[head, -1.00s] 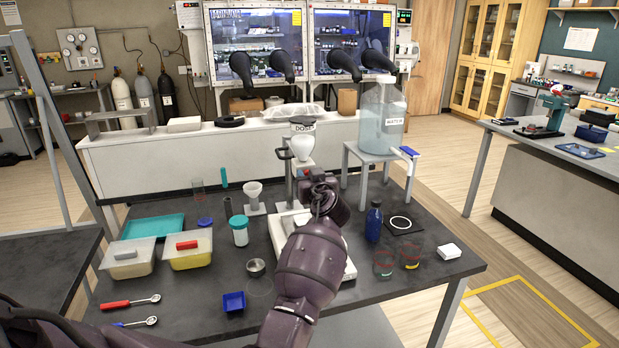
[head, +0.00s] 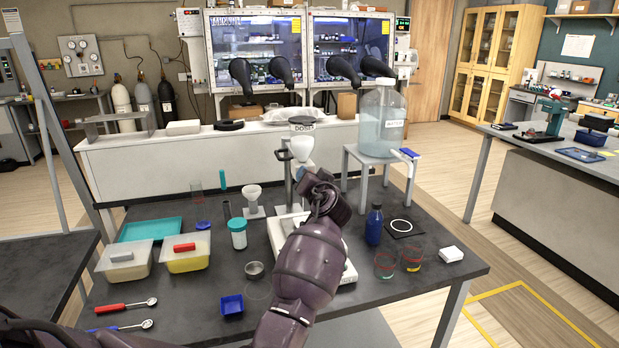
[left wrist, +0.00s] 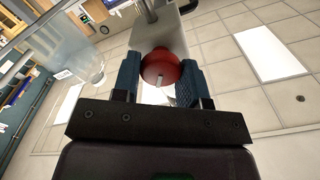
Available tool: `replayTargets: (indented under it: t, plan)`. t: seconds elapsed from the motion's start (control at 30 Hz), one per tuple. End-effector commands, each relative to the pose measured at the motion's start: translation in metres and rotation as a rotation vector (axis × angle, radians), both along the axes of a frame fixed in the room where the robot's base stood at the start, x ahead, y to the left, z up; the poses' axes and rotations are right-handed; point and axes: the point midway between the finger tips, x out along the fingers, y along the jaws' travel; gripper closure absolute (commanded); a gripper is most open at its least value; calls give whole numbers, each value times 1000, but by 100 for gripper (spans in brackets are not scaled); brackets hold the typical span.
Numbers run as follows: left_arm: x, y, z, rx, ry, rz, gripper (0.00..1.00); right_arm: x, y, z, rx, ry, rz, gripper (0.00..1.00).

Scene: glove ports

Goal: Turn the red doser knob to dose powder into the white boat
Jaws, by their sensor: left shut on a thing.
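The doser (head: 302,148) is a clear-white funnel-shaped vessel with a dark "DOSE" label, held on a stand at the back middle of the table. Its red knob (left wrist: 159,68) shows in the left wrist view between my two blue fingers. My left gripper (left wrist: 160,80) is shut on the knob, one finger on each side. In the head view my left arm reaches up from the bottom to the doser, and its wrist hides the knob. A white balance (head: 281,232) stands below the doser, partly behind my arm. I cannot make out the white boat. My right gripper is not in view.
A water carboy (head: 381,125) stands on a grey stand (head: 352,155) right of the doser. A blue bottle (head: 374,226) and two beakers stand right of my arm.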

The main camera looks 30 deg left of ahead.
Motion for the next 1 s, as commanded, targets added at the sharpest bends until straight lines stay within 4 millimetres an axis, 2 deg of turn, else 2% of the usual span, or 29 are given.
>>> replayTargets:
  t: [0.4, 0.93, 0.97, 1.0]
  plan:
    - [0, 0, 0, 125, 145, 1, 84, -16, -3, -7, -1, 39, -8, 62]
    - [0, 0, 0, 141, 165, 1, 84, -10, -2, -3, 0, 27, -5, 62]
    - [0, 0, 0, 141, 164, 1, 59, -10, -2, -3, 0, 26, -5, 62]
    - [0, 0, 0, 141, 164, 1, 52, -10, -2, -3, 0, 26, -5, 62]
